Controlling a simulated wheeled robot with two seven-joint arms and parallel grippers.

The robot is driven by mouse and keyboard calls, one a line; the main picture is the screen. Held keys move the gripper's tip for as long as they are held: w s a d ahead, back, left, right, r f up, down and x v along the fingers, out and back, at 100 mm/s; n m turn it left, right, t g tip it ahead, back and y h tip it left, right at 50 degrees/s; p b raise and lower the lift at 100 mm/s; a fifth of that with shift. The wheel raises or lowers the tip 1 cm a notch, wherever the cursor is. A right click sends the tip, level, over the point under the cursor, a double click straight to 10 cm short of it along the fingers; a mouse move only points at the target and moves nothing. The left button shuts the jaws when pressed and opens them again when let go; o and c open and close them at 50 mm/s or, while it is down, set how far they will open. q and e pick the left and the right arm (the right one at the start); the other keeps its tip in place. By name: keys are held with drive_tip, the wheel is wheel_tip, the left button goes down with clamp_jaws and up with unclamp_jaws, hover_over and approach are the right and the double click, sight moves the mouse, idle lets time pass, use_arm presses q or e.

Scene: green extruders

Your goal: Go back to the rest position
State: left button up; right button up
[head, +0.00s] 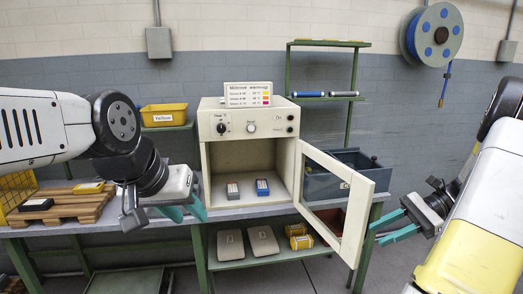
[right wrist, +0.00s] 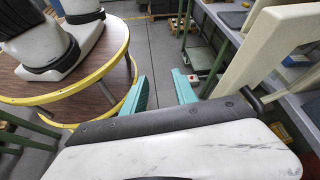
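My left gripper (head: 187,212) is in front of the bench, left of the white oven (head: 205,132). Its teal fingers are apart and nothing shows between them. My right gripper (head: 378,228) is at the right, beyond the oven's open door (head: 340,190). Its teal fingers are apart and empty. They also show open in the right wrist view (right wrist: 163,90), above the floor. Inside the oven, a grey block (head: 232,191) and a blue block (head: 262,187) stand side by side, apart from both grippers.
The open door juts out toward me between the grippers. A wooden pallet (head: 65,208) carries dark and yellow cases at left. A yellow bin (head: 164,115) stands behind. A dark grey bin (head: 320,183) is behind the door. The lower shelf (head: 270,255) holds white and yellow pieces.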

drive_tip(key=s+a+r+n+t+h, duration=0.3)
drive_tip(key=s+a+r+n+h, duration=0.2)
drive_tip(key=a+r+n, duration=0.2)
drive_tip(key=s+a+r+n+t+h, duration=0.3)
drive_tip(key=s+a+r+n+h, duration=0.2)
drive_tip(key=a+n, duration=0.3)
drive_tip(key=a+r, duration=0.1)
drive_tip(key=a, duration=0.1)
drive_tip(key=shift+s+a+r+n+t, duration=0.3)
drive_tip(key=shift+s+a+r+t, duration=0.05)
drive_tip(key=shift+r+t, duration=0.05)
